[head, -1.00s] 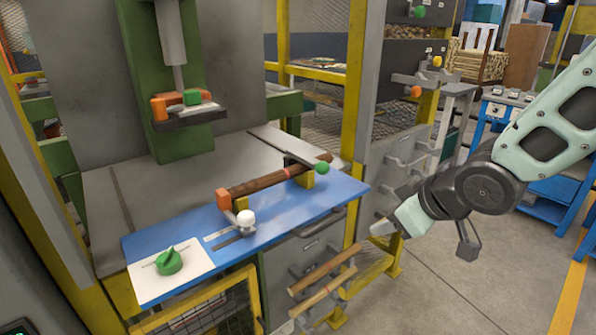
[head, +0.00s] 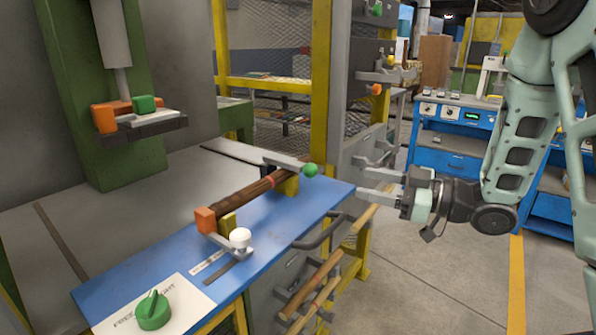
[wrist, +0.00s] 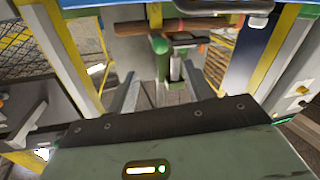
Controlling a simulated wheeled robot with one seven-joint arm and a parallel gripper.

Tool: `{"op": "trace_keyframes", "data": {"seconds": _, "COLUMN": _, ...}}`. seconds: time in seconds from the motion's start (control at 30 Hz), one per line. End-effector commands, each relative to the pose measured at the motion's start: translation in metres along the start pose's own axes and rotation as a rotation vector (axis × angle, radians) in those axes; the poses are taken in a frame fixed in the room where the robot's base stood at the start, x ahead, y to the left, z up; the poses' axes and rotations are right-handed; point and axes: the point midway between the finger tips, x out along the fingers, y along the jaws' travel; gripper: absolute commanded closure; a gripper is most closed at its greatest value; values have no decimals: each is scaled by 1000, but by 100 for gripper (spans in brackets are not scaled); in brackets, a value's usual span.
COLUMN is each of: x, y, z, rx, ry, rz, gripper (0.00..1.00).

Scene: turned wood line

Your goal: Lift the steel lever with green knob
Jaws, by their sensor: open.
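The steel lever (head: 285,161) with its green knob (head: 310,170) is at the far right end of the blue bench top (head: 330,197), beside the wood spindle (head: 250,197). The knob is at the lever's right end. My gripper (head: 357,176) is open and empty, to the right of the knob and apart from it, with its fingers pointing left. In the wrist view the two fingers (wrist: 160,88) stand apart with nothing between them. A grey bar (wrist: 222,6) shows at the top of that view; I cannot tell whether it is this lever.
A white-knobbed lever (head: 240,238) and a green dial (head: 153,311) are on the bench's near side. A green and orange clamp head (head: 135,115) is at the left. Wood bars (head: 320,288) stick out below the bench. Open floor (head: 440,270) lies right.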

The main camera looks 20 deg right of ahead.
Motion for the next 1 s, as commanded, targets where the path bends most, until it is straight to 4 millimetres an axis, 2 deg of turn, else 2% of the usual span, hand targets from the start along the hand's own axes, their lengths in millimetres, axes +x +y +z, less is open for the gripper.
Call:
{"op": "trace_keyframes", "data": {"seconds": 0.6, "x": 126, "y": -2, "z": -1, "rx": 0, "ry": 0, "rz": -4, "gripper": 48}}
{"op": "trace_keyframes", "data": {"seconds": 0.8, "x": 149, "y": -1, "z": -1, "rx": 0, "ry": 0, "rz": -2, "gripper": 48}}
{"op": "trace_keyframes", "data": {"seconds": 1.0, "x": 156, "y": 0, "z": 0, "rx": 1, "ry": -1, "rz": 0, "gripper": 48}}
